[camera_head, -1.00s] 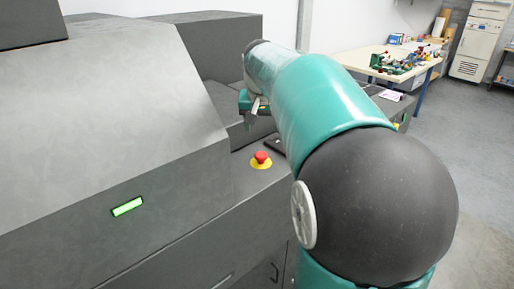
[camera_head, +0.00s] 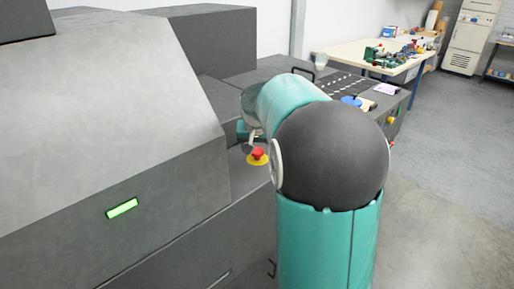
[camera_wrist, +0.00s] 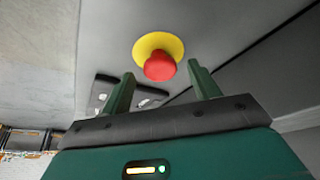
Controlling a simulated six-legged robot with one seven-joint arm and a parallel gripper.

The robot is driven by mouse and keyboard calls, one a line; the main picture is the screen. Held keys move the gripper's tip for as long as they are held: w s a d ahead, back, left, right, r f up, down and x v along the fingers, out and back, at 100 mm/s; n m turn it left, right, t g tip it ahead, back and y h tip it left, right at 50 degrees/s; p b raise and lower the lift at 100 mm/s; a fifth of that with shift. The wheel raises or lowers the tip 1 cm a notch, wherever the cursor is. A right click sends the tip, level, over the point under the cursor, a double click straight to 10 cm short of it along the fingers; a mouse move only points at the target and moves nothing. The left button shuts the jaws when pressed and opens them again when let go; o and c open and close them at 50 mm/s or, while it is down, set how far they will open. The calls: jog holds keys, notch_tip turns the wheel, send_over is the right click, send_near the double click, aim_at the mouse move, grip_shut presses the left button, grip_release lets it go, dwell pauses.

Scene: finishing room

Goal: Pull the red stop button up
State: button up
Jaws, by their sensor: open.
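The red stop button (camera_head: 257,154) sits on a yellow round base (camera_head: 257,161) on the grey machine's ledge. In the wrist view the red button (camera_wrist: 160,66) and its yellow base (camera_wrist: 150,45) lie just beyond my fingertips, between the lines of the two fingers. My gripper (camera_wrist: 158,82) is open, with its two green fingers apart and nothing between them. In the head view my gripper (camera_head: 250,136) is partly hidden by my arm, close to the button.
A dark panel with light knobs (camera_wrist: 100,92) shows behind my left finger. A workbench (camera_head: 350,52) with tools stands at the back, and open floor lies right.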

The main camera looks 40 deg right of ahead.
jog(key=shift+w+f, duration=0.1)
jog(key=shift+f, duration=0.15)
grip_shut()
jog(key=shift+d+r, duration=0.1)
jog(key=shift+r, duration=0.7)
grip_release()
jog(key=v, duration=1.3)
jog(key=shift+a+r, duration=0.2)
jog(key=shift+r, duration=0.1)
